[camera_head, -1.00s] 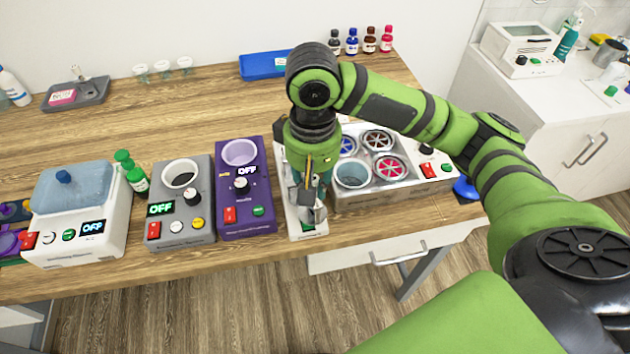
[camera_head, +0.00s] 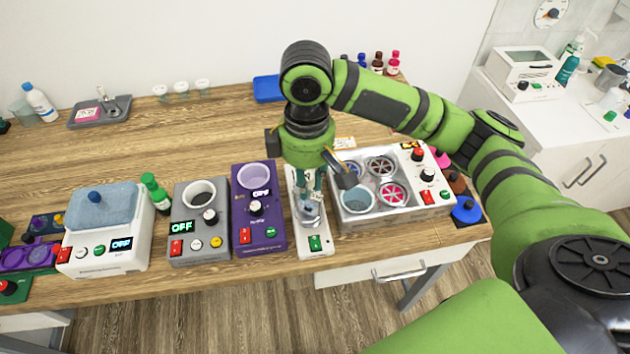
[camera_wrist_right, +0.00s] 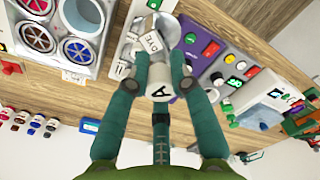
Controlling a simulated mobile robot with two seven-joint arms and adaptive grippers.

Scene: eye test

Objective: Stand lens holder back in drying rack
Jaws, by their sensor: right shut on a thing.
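My right gripper (camera_head: 311,188) points down over a narrow white unit (camera_head: 322,252) with a green button, at the table's front. In the right wrist view its teal fingers (camera_wrist_right: 160,62) are shut on a pale, rounded piece marked A (camera_wrist_right: 161,93). I cannot tell whether this piece is the lens holder, nor whether it touches the unit. A small white block marked DYE (camera_wrist_right: 151,42) shows just beyond the fingertips. No rack is plainly recognisable; the unit below is partly hidden by the gripper. My left gripper is not in view.
A purple device (camera_head: 256,215) stands close left of the white unit; a grey device (camera_head: 195,248) is beyond it. A metal-walled box with round wells (camera_head: 402,215) stands close right.

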